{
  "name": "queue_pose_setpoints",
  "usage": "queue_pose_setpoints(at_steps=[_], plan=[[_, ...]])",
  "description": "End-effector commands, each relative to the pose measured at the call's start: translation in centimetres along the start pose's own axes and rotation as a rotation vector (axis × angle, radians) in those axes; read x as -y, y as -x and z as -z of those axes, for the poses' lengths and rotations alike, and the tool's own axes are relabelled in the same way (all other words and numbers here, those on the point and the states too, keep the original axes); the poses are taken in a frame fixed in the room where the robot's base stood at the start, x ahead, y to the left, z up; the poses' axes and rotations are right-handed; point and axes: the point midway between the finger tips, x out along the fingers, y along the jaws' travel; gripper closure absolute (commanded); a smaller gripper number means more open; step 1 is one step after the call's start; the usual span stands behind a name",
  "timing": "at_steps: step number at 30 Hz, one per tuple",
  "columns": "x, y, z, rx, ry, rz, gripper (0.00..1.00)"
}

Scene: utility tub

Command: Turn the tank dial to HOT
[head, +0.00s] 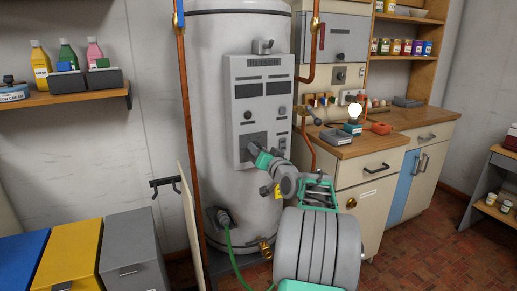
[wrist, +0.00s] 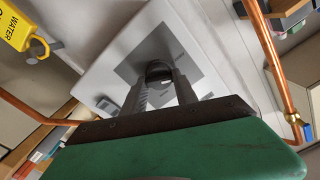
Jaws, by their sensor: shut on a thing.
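The tank (head: 213,120) is a tall grey cylinder in the middle of the head view. Its light control panel (head: 262,85) faces me. In the wrist view the dark round dial (wrist: 158,71) sits on a grey square plate (wrist: 195,75) of the panel. My gripper (wrist: 160,84) is shut on the dial, with one finger on each side. In the head view my gripper (head: 254,152) is at the lower part of the panel and hides the dial. The dial's markings and where it points cannot be read.
A yellow tag (wrist: 18,28) marked "WATER" hangs near the panel in the wrist view. Copper pipes (head: 184,120) run beside the tank. A wooden counter (head: 385,130) with a lit bulb (head: 354,112) stands right. Coloured bins (head: 73,258) stand at lower left.

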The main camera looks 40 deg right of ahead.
Motion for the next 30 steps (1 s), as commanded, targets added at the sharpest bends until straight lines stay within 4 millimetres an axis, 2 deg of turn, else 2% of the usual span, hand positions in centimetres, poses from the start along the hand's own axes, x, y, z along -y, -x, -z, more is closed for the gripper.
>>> queue_pose_setpoints(at_steps=[30], plan=[[-0.10, -0.02, 0.33, -0.001, -0.963, 0.000, 1.00]])
